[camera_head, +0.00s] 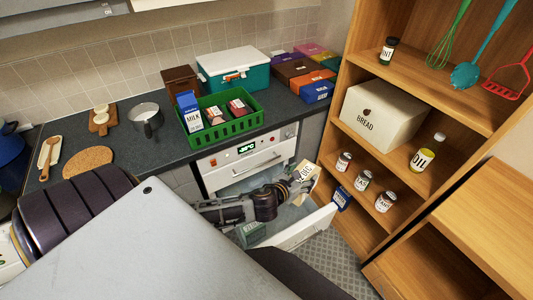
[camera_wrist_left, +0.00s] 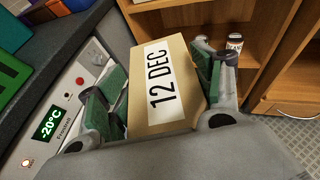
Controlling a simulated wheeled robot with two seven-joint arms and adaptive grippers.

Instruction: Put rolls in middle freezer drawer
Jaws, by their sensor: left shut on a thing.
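A tan box of rolls (camera_head: 306,177) is in my left gripper (camera_head: 288,190); its printed word is partly hidden in the head view. In the left wrist view the box (camera_wrist_left: 172,88) shows a white "12 DEC" label and sits between the green finger pads of the left gripper (camera_wrist_left: 160,95). The box is held above the right end of an open freezer drawer (camera_head: 306,228). The drawer is pulled out below a shut upper front (camera_head: 250,172), and a greenish pack (camera_head: 252,233) lies inside. My forearm hides part of the drawer. My right gripper is not in view.
The freezer display (camera_head: 246,148) reads -20°C. A green basket (camera_head: 232,128) with cartons stands on the counter above. A wooden shelf (camera_head: 420,140) with a bread bin (camera_head: 382,116) and jars rises close on the right. A blue pack (camera_head: 342,199) is beside the drawer.

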